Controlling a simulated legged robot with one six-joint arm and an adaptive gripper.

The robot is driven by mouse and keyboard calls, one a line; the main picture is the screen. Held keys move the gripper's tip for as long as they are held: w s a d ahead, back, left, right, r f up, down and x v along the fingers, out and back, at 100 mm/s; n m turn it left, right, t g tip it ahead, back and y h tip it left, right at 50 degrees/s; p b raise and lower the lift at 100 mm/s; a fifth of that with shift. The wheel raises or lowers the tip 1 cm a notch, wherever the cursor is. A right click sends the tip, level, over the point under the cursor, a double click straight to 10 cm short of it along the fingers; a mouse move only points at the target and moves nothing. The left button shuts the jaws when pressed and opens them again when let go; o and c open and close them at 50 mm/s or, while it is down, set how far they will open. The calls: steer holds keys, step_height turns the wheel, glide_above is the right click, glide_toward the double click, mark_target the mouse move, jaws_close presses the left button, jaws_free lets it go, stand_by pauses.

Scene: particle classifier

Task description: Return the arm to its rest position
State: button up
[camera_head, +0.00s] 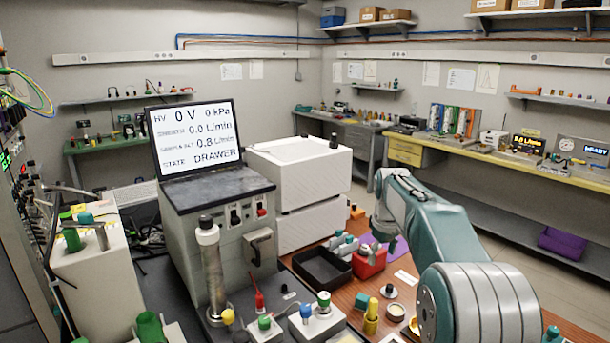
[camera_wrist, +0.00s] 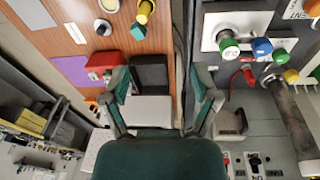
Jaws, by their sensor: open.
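My arm (camera_head: 440,225) is teal and grey. It rises from the lower right in the head view and bends down at the wrist. My gripper (camera_head: 378,240) hangs over the wooden bench near a red box (camera_head: 369,264). In the wrist view my gripper (camera_wrist: 162,88) has its two fingers spread wide apart, with nothing between them. Beyond the fingers lies a black tray (camera_wrist: 150,75), with the red box (camera_wrist: 105,61) to its left. The fingers partly overlap these in the picture; I cannot tell the exact height above them.
The classifier unit with its screen (camera_head: 195,135) reading "DRAWER" stands left of my arm. White stacked boxes (camera_head: 300,165) stand behind the bench. A yellow post (camera_head: 371,318) and small parts stand near my arm. Floor (camera_head: 530,240) shows at the right.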

steer(key=s+a+r+m+t, duration=0.15)
steer(key=s+r, duration=0.25)
steer(key=s, duration=0.5)
steer(key=s+a+r+m+t, duration=0.15)
steer(key=s+r, duration=0.25)
steer(key=s, duration=0.5)
steer(key=s+f+m, duration=0.1)
steer(key=s+f, duration=0.2)
steer(key=s, duration=0.7)
steer(key=s+f+m+t, duration=0.1)
steer(key=s+f+m, duration=0.1)
steer(key=s, duration=0.8)
steer(key=shift+a+f, duration=0.15)
steer(key=shift+f, duration=0.75)
